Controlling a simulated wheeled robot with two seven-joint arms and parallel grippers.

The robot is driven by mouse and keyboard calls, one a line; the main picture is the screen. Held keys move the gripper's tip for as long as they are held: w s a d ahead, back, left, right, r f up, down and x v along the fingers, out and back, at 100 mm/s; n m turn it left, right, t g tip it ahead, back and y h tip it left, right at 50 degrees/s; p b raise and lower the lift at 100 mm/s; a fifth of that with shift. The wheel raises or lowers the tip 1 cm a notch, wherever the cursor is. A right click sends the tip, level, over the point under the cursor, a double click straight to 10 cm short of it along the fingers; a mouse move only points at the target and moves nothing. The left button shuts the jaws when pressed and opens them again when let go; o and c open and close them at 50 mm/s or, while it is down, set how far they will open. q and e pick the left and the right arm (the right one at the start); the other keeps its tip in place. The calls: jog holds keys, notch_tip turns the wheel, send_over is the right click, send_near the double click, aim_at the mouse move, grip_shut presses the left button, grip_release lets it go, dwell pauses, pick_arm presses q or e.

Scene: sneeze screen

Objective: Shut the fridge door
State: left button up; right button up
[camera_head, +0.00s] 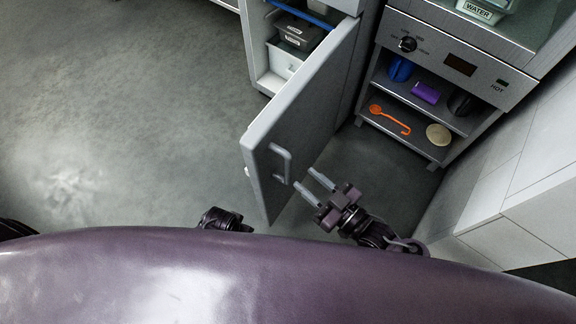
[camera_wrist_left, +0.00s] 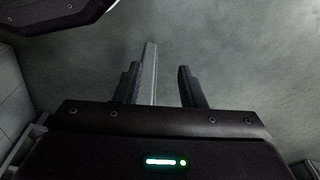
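The fridge door (camera_head: 305,115) stands open in the head view, swung out from the fridge cabinet (camera_head: 262,62) toward me. A grey bar handle (camera_head: 282,163) is on its right-hand face near the free edge. My right gripper (camera_head: 314,180) is open and empty, its two fingers pointing at the door just right of the handle, seemingly apart from it. My left gripper (camera_wrist_left: 168,80) shows in the left wrist view with its fingers apart and nothing between them, over grey floor. In the head view only a dark part of the left arm shows, left of the door's lower edge.
Inside the fridge are lidded containers (camera_head: 298,32). To the right stands a grey unit with a knob (camera_head: 407,44) and shelves holding a purple item (camera_head: 425,92) and an orange ladle (camera_head: 390,119). White panels (camera_head: 520,180) bound the right side. Floor (camera_head: 130,110) at left is clear.

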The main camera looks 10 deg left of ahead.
aim_at(288, 163)
pick_arm(q)
jog(key=shift+w+d+r, duration=0.1)
jog(key=shift+w+r, duration=0.05)
jog(key=shift+r, duration=0.35)
jog(key=shift+w+d+r, duration=0.1)
jog(key=shift+w+r, duration=0.05)
jog(key=shift+r, duration=0.3)
pick_arm(e)
jog(key=shift+x, duration=3.8)
grip_shut()
